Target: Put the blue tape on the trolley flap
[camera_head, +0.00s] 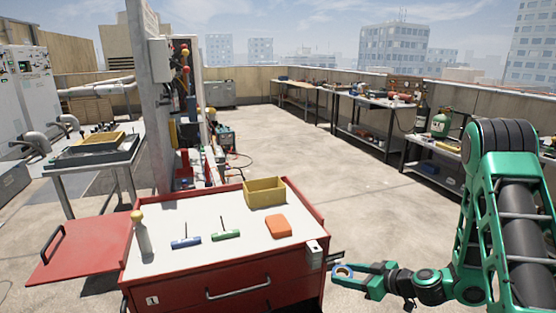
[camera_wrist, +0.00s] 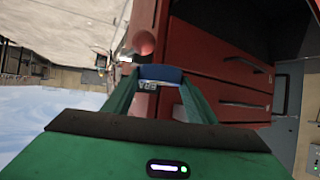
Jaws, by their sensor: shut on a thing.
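My gripper (camera_head: 350,275) is at the right front corner of the red trolley (camera_head: 215,285), low beside its top and outside its edge. It is shut on the blue tape (camera_head: 342,269), a small ring at the fingertips. In the wrist view the blue tape (camera_wrist: 160,74) sits between the two green fingers, with the red drawer fronts behind it. The trolley flap (camera_head: 85,248) is a red panel with a dark handle, sticking out level from the trolley's left side. It is bare, and the trolley top lies between it and my gripper.
On the trolley top stand a yellow-capped bottle (camera_head: 141,235) near the flap, blue (camera_head: 186,242) and green (camera_head: 226,235) T-handle tools, an orange block (camera_head: 278,226) and a yellow bin (camera_head: 264,191). A grey table (camera_head: 65,167) with trays stands behind the flap. Workbenches line the right wall.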

